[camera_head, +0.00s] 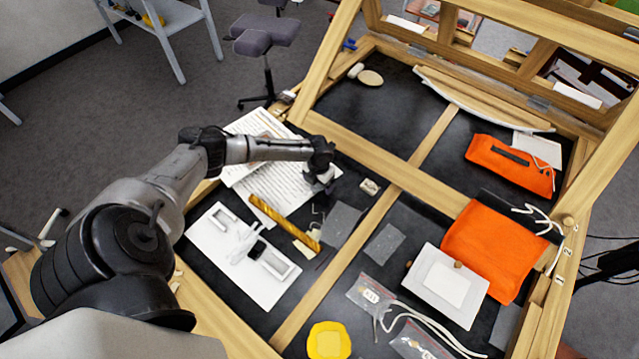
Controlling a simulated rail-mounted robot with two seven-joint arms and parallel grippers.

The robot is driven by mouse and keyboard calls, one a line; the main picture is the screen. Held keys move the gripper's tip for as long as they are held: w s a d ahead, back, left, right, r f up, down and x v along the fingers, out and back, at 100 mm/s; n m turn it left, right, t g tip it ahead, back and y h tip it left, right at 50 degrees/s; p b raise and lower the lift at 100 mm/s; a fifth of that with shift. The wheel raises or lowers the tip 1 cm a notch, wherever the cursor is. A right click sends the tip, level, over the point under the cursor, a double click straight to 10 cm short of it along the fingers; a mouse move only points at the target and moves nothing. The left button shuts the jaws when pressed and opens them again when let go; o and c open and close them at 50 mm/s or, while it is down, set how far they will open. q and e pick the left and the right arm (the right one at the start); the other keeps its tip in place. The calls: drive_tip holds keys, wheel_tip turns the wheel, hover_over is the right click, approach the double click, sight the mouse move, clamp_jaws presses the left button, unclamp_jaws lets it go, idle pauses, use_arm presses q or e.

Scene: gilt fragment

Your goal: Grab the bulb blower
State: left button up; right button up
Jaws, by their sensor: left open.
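I cannot pick out the bulb blower with certainty. A small black rounded item (257,249) lies beside a pale, crumpled-looking item (240,243) on a white board (213,243) at the lower left of the frame table; they are too small to name surely. My left gripper (321,184) points down over the right edge of the printed sheets (275,165), to the upper right of that board. It is open, and something pale shows at its fingers. What lies directly beneath it is partly hidden. My right gripper is not in view.
Wooden bars (395,160) divide the black table surface. A gold-coloured strip (284,222) lies between the sheets and the white board. Orange cloths (495,245), a white panel (448,283), cords and a yellow container (329,341) lie to the right and front.

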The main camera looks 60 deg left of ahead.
use_arm(q)
drive_tip(key=shift+c, duration=0.2)
drive_tip(key=c, duration=1.1)
